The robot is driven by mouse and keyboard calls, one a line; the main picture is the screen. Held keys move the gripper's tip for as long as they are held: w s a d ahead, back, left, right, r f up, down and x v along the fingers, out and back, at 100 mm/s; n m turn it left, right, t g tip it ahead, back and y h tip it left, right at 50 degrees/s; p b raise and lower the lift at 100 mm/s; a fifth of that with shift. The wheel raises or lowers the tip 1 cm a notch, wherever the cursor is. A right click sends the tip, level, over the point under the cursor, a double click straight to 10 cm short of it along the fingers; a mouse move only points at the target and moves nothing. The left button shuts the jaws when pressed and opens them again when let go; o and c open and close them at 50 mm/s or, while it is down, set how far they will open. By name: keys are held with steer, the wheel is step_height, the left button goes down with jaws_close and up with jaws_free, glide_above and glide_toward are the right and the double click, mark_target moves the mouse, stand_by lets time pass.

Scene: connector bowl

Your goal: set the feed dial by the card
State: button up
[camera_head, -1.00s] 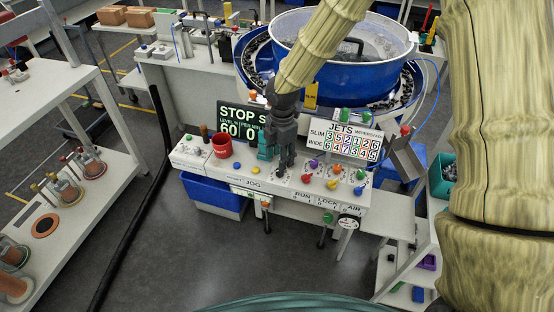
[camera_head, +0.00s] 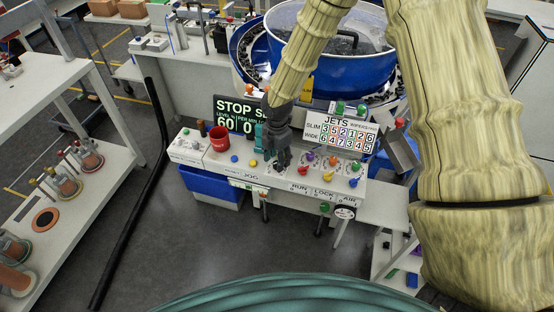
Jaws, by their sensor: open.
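My gripper (camera_head: 281,158) points down over the middle of the white control panel (camera_head: 215,160), with its fingers apart and nothing seen between them. A card headed JETS (camera_head: 341,132), with SLIM and WIDE rows of coloured numbers, stands at the panel's back right. A dark display (camera_head: 235,114) reads STOP, LEVEL % 60 and PER MIN 0; my gripper covers its right part. Coloured knobs sit on both sides of my gripper, among them a blue knob (camera_head: 234,158) and a purple knob (camera_head: 310,156). I cannot tell which is the feed dial; my gripper hides part of the panel.
A large blue bowl (camera_head: 322,66) stands behind the panel. A red cup (camera_head: 219,138) stands on the panel's left. A blue bin (camera_head: 212,187) sits below. Levers hang from the front edge near RUN, LOCK and AIR. Open floor lies in front.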

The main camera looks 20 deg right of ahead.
steer(key=shift+f, duration=0.95)
jaws_close()
